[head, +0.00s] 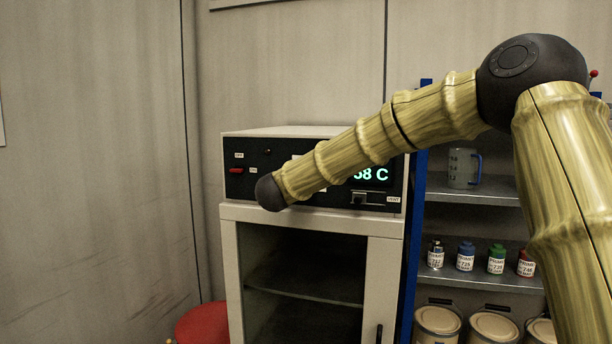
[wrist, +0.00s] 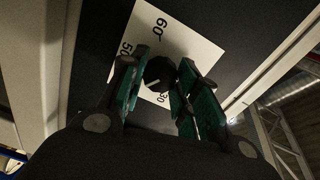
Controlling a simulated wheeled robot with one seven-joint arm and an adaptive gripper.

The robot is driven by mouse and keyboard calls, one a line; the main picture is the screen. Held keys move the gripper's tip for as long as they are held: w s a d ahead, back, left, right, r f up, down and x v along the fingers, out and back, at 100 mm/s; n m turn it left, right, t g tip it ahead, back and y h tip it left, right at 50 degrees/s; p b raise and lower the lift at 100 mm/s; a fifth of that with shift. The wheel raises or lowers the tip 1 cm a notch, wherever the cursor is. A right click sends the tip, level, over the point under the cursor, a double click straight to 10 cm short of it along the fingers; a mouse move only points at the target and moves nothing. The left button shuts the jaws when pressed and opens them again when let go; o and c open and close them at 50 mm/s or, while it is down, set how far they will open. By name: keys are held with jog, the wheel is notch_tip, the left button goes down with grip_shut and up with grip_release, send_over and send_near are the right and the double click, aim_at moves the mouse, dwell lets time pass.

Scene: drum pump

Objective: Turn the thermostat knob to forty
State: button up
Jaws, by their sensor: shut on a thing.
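The thermostat knob (wrist: 159,72) is a dark round knob on a white dial plate (wrist: 185,35) in the wrist view. The numbers 60, 50 and 30 show on the plate; the left finger hides part of it. A pale line on the knob slants toward the lower left, between 50 and 30. My gripper (wrist: 160,85) has its green-padded fingers on both sides of the knob and is shut on it. In the head view my arm hides the knob and gripper. The oven (head: 230,215) has a lit display (head: 375,175) whose visible part ends in "8 C".
A red switch (head: 236,170) is on the panel's left, and a vent slider (head: 360,198) on its right. A red stool (head: 203,324) stands at the lower left. A shelf (head: 470,195) with a jug, bottles and tins stands close on the right.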

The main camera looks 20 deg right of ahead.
jog(key=shift+f+n, duration=0.1)
jog(key=shift+n, duration=0.3)
jog(key=o, duration=1)
jog(key=shift+a, duration=0.1)
jog(key=v, duration=1.2)
